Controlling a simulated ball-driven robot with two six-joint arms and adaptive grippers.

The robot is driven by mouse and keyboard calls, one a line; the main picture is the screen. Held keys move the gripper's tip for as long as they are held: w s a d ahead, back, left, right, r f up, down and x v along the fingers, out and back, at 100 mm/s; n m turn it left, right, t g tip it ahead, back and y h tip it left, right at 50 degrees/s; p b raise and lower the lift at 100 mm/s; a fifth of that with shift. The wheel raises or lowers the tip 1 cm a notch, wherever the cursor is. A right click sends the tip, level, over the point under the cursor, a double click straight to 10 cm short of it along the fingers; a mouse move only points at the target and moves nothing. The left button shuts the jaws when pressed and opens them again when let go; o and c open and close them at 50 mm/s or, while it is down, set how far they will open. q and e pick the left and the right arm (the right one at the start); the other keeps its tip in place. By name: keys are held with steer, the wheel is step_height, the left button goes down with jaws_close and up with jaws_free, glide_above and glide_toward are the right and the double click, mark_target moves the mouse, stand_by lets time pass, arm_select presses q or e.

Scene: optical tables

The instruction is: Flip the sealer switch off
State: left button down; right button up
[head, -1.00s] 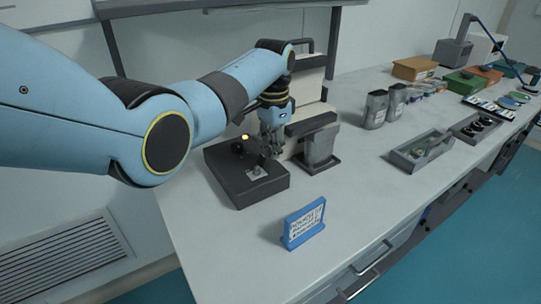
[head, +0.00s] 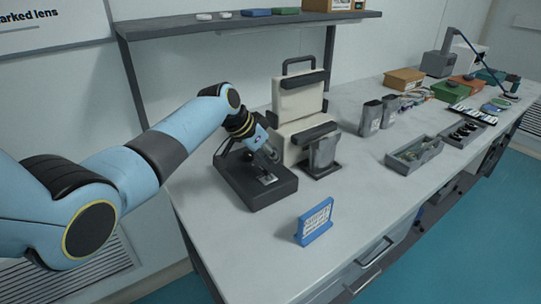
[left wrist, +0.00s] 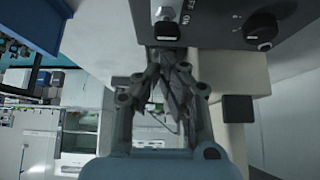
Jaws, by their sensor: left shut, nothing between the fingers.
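The sealer (head: 298,100) is a cream machine with a dark handle on the table. Its dark control box (head: 262,195) sits at its left, with a small switch plate (head: 267,179) on top. In the left wrist view the metal toggle switch (left wrist: 165,27) shows beside an ON/OFF label, with a black knob (left wrist: 262,27) to its right. My left gripper (head: 274,158) is shut and empty just above the box, near the switch; in the left wrist view its fingertips (left wrist: 168,55) are close to the toggle. I cannot tell whether they touch it. My right gripper is out of view.
A grey pouch on a stand (head: 323,155) is right of the box. A blue sign (head: 315,222) stands in front. Two grey pouches (head: 371,118) and a grey tray (head: 413,152) are farther right. A shelf (head: 250,22) spans above.

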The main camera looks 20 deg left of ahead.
arm_select(q)
steer(key=shift+w, duration=0.1)
steer(key=shift+r, duration=0.2)
steer(key=shift+r+p, duration=0.65)
steer(key=shift+p, duration=0.15)
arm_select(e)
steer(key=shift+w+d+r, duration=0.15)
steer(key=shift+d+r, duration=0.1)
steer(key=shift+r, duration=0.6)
